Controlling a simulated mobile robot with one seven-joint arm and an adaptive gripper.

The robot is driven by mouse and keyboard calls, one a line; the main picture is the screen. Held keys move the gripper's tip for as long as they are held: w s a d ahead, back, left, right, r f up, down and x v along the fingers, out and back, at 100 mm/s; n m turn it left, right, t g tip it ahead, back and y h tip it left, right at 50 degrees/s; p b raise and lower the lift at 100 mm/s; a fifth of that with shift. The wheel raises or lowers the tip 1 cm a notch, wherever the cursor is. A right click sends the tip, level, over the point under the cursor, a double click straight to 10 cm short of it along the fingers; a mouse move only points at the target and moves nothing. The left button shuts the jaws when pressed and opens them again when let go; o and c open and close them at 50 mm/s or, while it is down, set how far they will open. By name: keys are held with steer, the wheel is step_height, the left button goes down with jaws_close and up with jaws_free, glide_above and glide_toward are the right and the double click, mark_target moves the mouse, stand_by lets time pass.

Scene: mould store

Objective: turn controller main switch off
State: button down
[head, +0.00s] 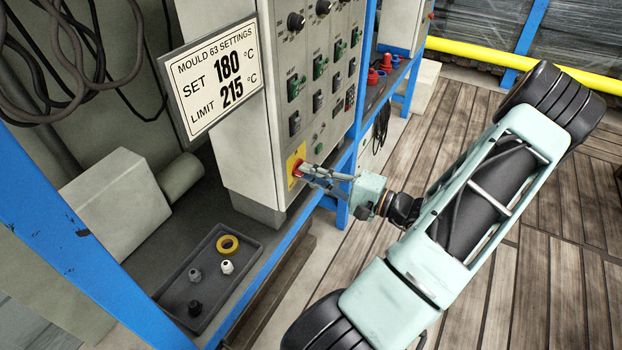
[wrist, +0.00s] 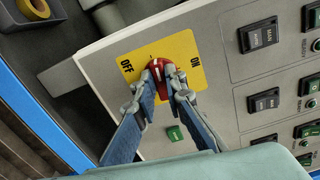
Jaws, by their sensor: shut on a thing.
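The main switch is a red rotary knob (wrist: 158,70) on a yellow plate (wrist: 188,55) marked OFF and ON in the wrist view. In the head view the red knob (head: 297,168) sits low on the front of the grey controller cabinet (head: 262,172). My gripper (wrist: 160,82) is shut on the knob, one finger at each side of it. In the head view my gripper (head: 306,171) reaches the panel from the right. The fingertips partly cover the knob, so its exact pointing is hard to tell.
Green and black switches (head: 294,88) fill the panel above the main switch. A settings sign (head: 213,80) hangs at the upper left. A dark tray (head: 238,288) with a yellow ring and small fittings lies on the blue-framed bench.

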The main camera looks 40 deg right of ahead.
steer(key=shift+f+n+b, duration=0.15)
steer(key=shift+n+b, duration=0.2)
steer(key=shift+n, duration=0.25)
steer(key=c, duration=2)
jaws_free()
steer(key=v, duration=1.2)
steer(key=shift+d, duration=0.1)
